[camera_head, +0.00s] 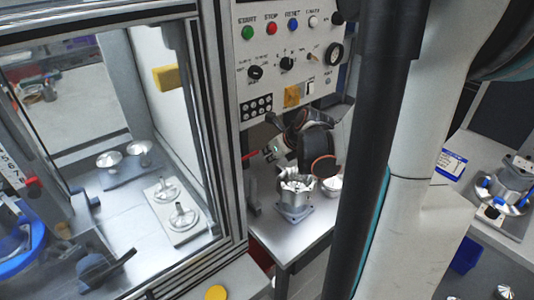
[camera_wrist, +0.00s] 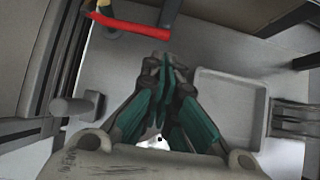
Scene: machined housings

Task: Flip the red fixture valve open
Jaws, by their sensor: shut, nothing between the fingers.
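The red fixture valve handle (camera_wrist: 130,25) shows at the top of the wrist view as a red bar running from upper left toward the middle. My gripper (camera_wrist: 165,62) is shut and empty, its green-padded fingers together. Its tips lie just below the right end of the red handle in that view; I cannot tell whether they touch it. In the head view a small red piece (camera_head: 251,154), likely the same handle, shows beside the machine's door frame. My dark wrist partly blocks that area.
A pale square tray (camera_wrist: 229,105) lies right of my fingers. The control panel (camera_head: 285,60) with buttons and knobs is above the bench. A metal chuck-like housing (camera_head: 295,192) stands on the bench. The framed machine enclosure (camera_head: 232,150) is on the left.

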